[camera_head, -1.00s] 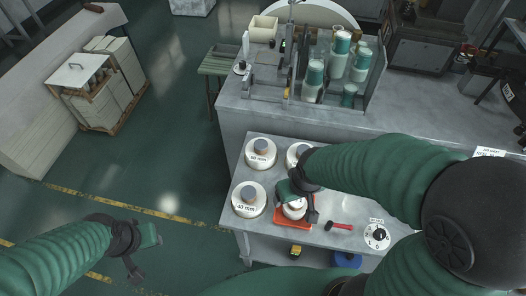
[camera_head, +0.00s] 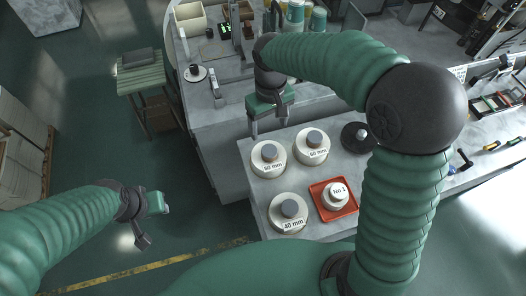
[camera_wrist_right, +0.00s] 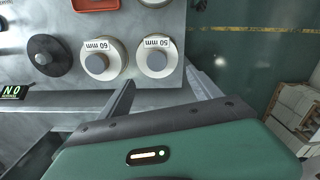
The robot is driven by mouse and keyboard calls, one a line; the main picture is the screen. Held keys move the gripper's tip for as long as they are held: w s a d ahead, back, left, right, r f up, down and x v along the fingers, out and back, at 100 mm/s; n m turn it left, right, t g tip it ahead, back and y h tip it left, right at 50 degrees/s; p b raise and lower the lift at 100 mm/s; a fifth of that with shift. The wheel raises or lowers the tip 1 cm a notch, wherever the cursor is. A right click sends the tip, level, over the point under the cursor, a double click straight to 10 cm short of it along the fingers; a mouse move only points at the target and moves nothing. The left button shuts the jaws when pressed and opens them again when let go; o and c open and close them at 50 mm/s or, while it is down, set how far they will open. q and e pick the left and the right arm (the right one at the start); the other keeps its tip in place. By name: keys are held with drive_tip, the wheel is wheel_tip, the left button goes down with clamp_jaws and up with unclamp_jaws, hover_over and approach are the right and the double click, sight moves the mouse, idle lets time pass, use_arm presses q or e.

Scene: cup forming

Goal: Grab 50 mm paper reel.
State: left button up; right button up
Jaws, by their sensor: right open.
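The 50 mm paper reel (camera_head: 264,168), a white roll with a grey core, stands labelled at the back left of the low grey table (camera_head: 259,200). My right gripper (camera_head: 268,129) is open and empty, just behind that reel, fingers pointing down. In the right wrist view, the 50 mm reel (camera_wrist_right: 154,66) is ahead of and apart from my open right fingers (camera_wrist_right: 163,92). The 60 mm reel (camera_head: 308,156) stands to its right and the 40 mm reel (camera_head: 279,222) in front. My left gripper (camera_head: 153,223) is open and empty over the floor at left.
A red tray (camera_head: 322,213) holding a small reel marked No 1 (camera_head: 334,200) lies right of the 40 mm reel. A dark round base (camera_head: 356,140) is right of the 60 mm reel. A higher grey bench (camera_head: 205,130) stands behind.

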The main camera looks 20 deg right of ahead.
drive_tip(key=f, duration=0.1)
hover_over(269, 150)
drive_tip(key=s+d, duration=0.2)
drive_tip(key=f, duration=0.9)
drive_tip(key=shift+a, duration=0.25)
drive_tip(key=a+f, duration=0.1)
drive_tip(key=w+f, duration=0.1)
drive_tip(key=a+f+p, duration=0.1)
drive_tip(key=shift+w+a+f, duration=0.3)
drive_tip(key=shift+w, duration=0.1)
wheel_tip(269, 150, down, 2)
drive_tip(key=shift+f, duration=0.25)
drive_tip(key=shift+w+d+f, duration=0.15)
drive_tip(key=shift+d+f, duration=0.05)
drive_tip(key=shift+d, duration=0.8)
drive_tip(key=c, duration=0.4)
drive_tip(key=shift+a, duration=0.1)
drive_tip(key=shift+c, duration=1.3)
drive_tip(key=shift+a, duration=0.6)
clamp_jaws()
use_arm(q)
drive_tip(key=shift+s+d+r, duration=0.2)
drive_tip(key=shift+d+r, duration=0.1)
drive_tip(key=shift+r, duration=0.2)
drive_tip(key=shift+s+d+r, duration=0.2)
drive_tip(key=shift+d+r, duration=0.1)
drive_tip(key=shift+r, duration=0.2)
use_arm(e)
drive_tip(key=shift+d, duration=0.3)
